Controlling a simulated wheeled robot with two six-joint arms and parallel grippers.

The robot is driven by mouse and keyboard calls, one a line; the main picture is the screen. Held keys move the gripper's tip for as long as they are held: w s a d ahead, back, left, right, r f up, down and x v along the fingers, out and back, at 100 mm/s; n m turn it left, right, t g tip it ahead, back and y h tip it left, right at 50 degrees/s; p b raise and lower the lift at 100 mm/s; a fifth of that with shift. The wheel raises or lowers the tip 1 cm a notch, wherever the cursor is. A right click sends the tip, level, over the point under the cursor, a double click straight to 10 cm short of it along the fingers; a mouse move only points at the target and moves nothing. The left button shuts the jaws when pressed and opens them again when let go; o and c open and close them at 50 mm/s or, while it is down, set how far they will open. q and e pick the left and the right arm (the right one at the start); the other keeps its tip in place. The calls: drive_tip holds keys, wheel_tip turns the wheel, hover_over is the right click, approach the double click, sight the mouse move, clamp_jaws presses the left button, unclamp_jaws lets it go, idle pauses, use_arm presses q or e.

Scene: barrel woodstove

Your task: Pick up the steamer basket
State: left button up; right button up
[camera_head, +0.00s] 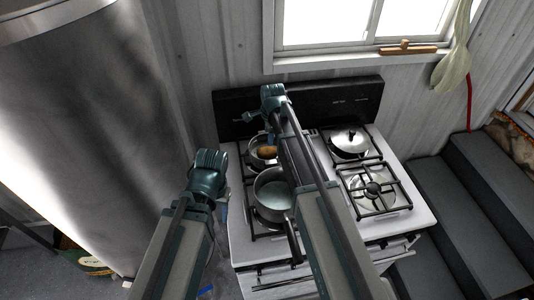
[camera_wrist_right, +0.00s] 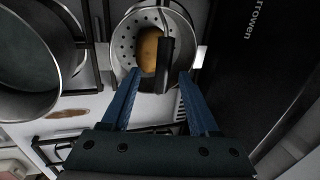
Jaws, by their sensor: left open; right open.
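The steamer basket (camera_wrist_right: 127,40) is a round metal bowl with small holes; in the head view it sits on the back left of the stove (camera_head: 254,152), partly behind my right arm. A brown, potato-like item (camera_wrist_right: 148,52) lies in it. A black handle (camera_wrist_right: 168,62) on a metal rod rises across the basket. My right gripper (camera_wrist_right: 159,73) is open, its two blue fingers on either side of the handle's lower end; I cannot tell if they touch it. My left gripper (camera_head: 222,208) is open and empty, low beside the stove's left side.
A large saucepan (camera_head: 272,192) stands on the front left burner. A lidded pan (camera_head: 349,141) is at the back right; the front right burner grate (camera_head: 374,190) is empty. The stove's dark backboard (camera_wrist_right: 240,60) is close to my right gripper. A metal cylinder (camera_head: 85,130) stands left.

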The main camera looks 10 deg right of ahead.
drive_tip(key=b+x, duration=0.2)
drive_tip(key=x, duration=0.1)
drive_tip(key=b+x, duration=0.1)
drive_tip(key=shift+w+a+f+b, duration=0.25)
drive_tip(key=shift+w+b, duration=0.05)
drive_tip(key=shift+b, duration=0.1)
drive_tip(key=shift+r, duration=0.1)
clamp_jaws()
idle(0.9)
